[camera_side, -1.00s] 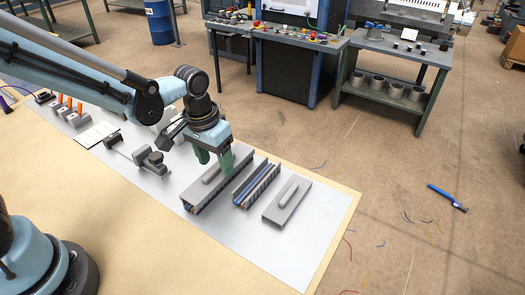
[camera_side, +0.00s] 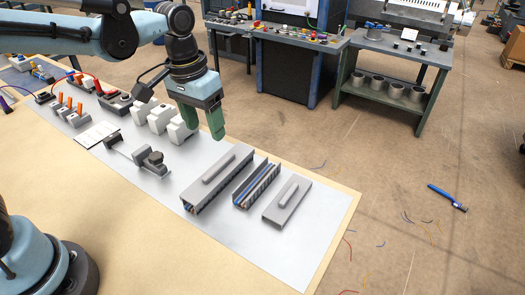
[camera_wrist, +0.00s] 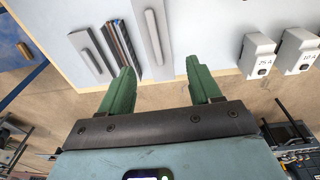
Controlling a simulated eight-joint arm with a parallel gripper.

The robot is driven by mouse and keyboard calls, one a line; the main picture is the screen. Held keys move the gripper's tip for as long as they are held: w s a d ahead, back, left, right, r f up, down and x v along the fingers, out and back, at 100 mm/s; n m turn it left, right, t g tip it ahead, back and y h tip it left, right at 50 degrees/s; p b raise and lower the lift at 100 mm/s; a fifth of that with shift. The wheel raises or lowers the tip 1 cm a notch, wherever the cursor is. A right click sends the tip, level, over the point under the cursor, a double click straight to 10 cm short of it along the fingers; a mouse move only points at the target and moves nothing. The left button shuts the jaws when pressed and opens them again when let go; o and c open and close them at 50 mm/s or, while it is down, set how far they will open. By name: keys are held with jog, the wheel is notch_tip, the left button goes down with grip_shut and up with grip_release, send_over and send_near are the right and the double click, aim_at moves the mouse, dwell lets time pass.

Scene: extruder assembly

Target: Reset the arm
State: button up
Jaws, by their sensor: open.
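My gripper (camera_side: 203,120) has green fingers and hangs in the air above the grey mat (camera_side: 235,238), near its far edge. In the wrist view my gripper (camera_wrist: 160,75) is open, with nothing between its fingers. Below it in the side view lie a long grey covered channel (camera_side: 217,180), an open channel with blue and dark wires inside (camera_side: 256,184) and a shorter grey piece with a raised bar (camera_side: 287,203). The channels also show at the top of the wrist view. My gripper is apart from all of them.
White blocks (camera_side: 170,122) stand left of my gripper, and a grey clamp-like part (camera_side: 150,160) lies nearer. Orange-topped parts (camera_side: 68,108) and red-cabled devices (camera_side: 113,100) sit farther left. The mat's front right is clear.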

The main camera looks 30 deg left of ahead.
jog(key=shift+s+r, duration=0.1)
jog(key=shift+r, duration=0.7)
jog(key=s+a+f+t, duration=0.2)
jog(key=s+a+t, duration=0.4)
jog(key=s, duration=0.1)
jog(key=shift+s+a+f+y, duration=0.15)
jog(key=shift+a+y, duration=0.15)
